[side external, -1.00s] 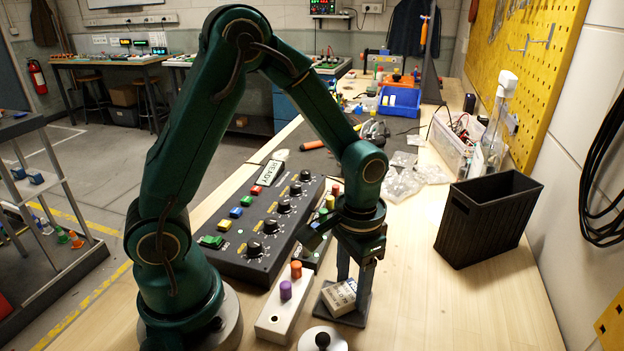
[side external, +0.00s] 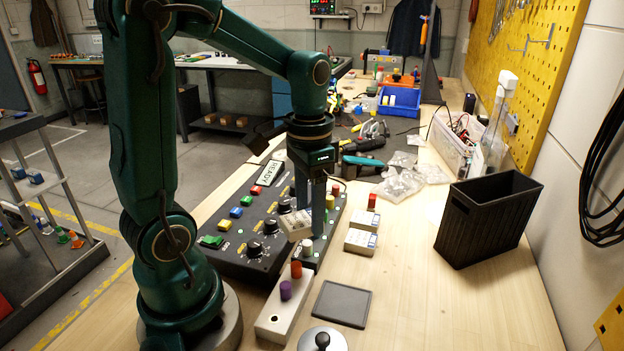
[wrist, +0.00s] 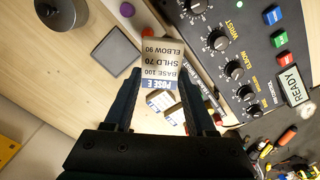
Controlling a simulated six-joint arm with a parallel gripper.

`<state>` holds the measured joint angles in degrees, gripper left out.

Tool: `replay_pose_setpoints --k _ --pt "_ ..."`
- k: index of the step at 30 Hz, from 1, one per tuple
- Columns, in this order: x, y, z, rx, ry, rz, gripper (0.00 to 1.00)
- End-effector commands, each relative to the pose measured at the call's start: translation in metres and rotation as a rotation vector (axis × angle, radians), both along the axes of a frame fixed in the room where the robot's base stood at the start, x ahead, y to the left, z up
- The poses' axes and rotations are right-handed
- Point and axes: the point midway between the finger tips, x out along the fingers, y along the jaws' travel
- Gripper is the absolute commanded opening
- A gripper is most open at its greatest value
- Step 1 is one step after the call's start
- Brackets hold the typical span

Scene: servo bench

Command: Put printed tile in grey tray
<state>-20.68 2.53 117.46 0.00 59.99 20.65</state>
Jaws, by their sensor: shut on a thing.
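A printed tile (side external: 294,224) is held between the fingers of my gripper (side external: 308,230), which is shut on it. In the side view the tile is tilted and appears in the air over the control panel. In the wrist view the tile (wrist: 160,65) shows lines for base, shoulder and elbow and a blue "POSE E" band. The flat dark grey tray (side external: 341,304) lies empty on the bench, nearer the side camera and to the right of my gripper. The wrist view also shows the bare tray (wrist: 116,52).
Two more printed tiles (side external: 361,241) (side external: 366,220) lie on the bench right of the panel. The control panel (side external: 262,225) has knobs and coloured buttons. A white peg block (side external: 273,318) stands left of the tray, a black bin (side external: 487,220) to the right.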

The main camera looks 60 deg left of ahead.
Motion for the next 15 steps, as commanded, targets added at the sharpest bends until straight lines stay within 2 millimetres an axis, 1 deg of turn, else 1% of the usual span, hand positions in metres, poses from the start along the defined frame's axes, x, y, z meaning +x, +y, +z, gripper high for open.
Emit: replay_pose_setpoints --k 1,3,8,11,15 --pt "-0.001 0.006 0.004 0.001 -0.003 0.006 0.00" --pt "-0.003 0.012 0.007 0.000 -0.001 0.004 0.00" --pt "-0.006 0.019 0.012 0.000 -0.001 -0.026 0.00" --pt "-0.007 0.021 0.013 0.000 0.000 -0.114 0.00" --pt "-0.007 0.020 0.013 -0.001 0.000 -0.326 0.00"
